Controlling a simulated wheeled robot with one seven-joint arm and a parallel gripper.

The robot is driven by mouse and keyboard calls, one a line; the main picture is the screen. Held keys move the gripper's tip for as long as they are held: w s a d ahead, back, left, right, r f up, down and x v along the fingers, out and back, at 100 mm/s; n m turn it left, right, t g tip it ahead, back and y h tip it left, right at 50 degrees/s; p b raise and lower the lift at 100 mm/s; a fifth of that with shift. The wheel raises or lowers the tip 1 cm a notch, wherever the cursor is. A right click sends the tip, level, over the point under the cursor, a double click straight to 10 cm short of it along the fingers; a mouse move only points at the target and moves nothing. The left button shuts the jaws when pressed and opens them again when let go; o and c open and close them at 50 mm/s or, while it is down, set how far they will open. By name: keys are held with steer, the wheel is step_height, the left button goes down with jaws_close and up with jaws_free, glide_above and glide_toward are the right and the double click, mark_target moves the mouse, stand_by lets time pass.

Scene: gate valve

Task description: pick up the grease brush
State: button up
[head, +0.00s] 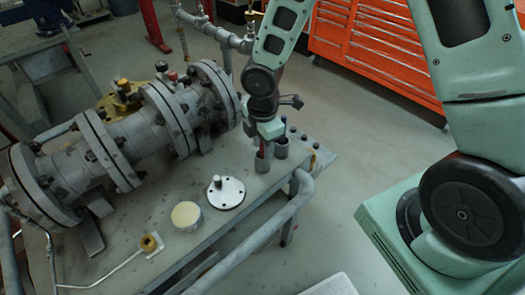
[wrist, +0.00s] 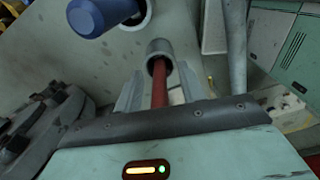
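The red handle of what looks like the grease brush (wrist: 159,88) shows in the wrist view, with one end inside a grey metal cup (wrist: 158,48). The part inside the cup is hidden. My gripper (wrist: 160,85) has one finger on each side of the handle, and a gap shows between the fingers and the handle, so it looks open. In the head view, my gripper (head: 264,142) is over the right part of the bench, right above the cup (head: 262,166). A little red handle (head: 263,152) shows beneath it.
A second cup (head: 281,148) with a blue-handled tool (wrist: 100,14) stands close beside the first. A round steel flange (head: 226,192), a tin (head: 186,215) and a large valve assembly (head: 150,130) occupy the bench. A pipe rail (head: 260,235) runs along its front edge.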

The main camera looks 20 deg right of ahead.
steer(key=shift+f, duration=0.1)
steer(key=shift+c, duration=0.3)
jaws_close()
